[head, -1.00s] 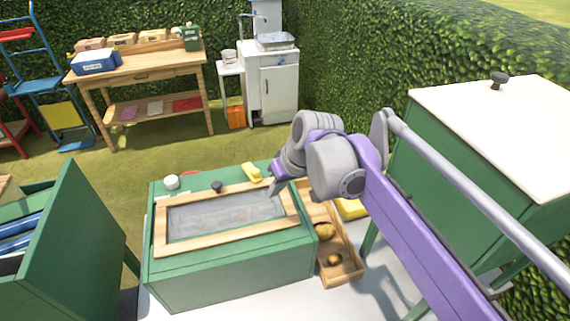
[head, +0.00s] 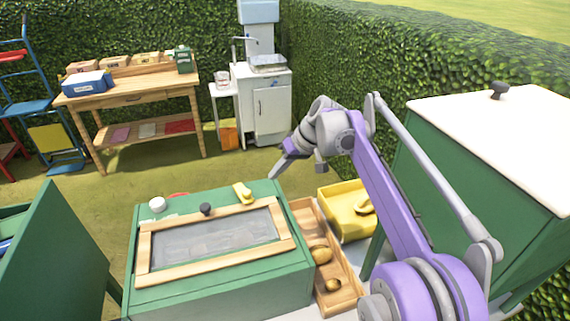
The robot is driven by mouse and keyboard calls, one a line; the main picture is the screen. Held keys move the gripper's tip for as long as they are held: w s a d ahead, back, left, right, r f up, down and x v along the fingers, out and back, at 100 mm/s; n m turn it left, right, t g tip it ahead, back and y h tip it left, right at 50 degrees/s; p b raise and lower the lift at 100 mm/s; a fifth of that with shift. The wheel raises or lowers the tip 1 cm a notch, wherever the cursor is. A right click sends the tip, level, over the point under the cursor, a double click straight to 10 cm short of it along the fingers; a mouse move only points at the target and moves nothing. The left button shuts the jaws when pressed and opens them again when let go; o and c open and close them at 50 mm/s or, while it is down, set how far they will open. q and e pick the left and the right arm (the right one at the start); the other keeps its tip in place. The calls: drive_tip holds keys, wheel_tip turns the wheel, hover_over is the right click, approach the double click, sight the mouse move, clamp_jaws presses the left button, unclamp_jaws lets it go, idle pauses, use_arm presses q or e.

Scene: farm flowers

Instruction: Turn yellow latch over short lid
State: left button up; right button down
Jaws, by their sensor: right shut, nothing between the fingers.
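The yellow latch (head: 242,193) sits on the top of the green box (head: 215,296), near its far edge. It points toward the lid, and its near end seems to reach the lid's far wooden rail; how much it overlaps is hard to tell. The short lid (head: 159,260) has a wooden frame, a grey mesh panel and a dark knob (head: 206,209), and lies flat and closed. My right gripper (head: 278,173) is shut and empty, in the air beyond the box's far right corner, to the right of the latch and apart from it. My left gripper is out of view.
A wooden tray (head: 349,295) with potato-like items runs along the box's right side, beside a yellow bin (head: 342,222). A white-topped green cabinet (head: 487,135) is right; a green panel (head: 55,260) is left.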

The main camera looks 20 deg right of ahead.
drive_tip(key=x, duration=0.3)
drive_tip(key=shift+a+f, duration=0.15)
drive_tip(key=shift+a, duration=0.2)
drive_tip(key=shift+s+a+f, duration=0.1)
drive_tip(key=shift+a, duration=0.45)
drive_tip(key=shift+s+a+f, duration=0.1)
drive_tip(key=shift+a, duration=0.45)
drive_tip(key=shift+a+f, duration=0.15)
drive_tip(key=shift+a, duration=0.3)
drive_tip(key=shift+a, duration=0.1)
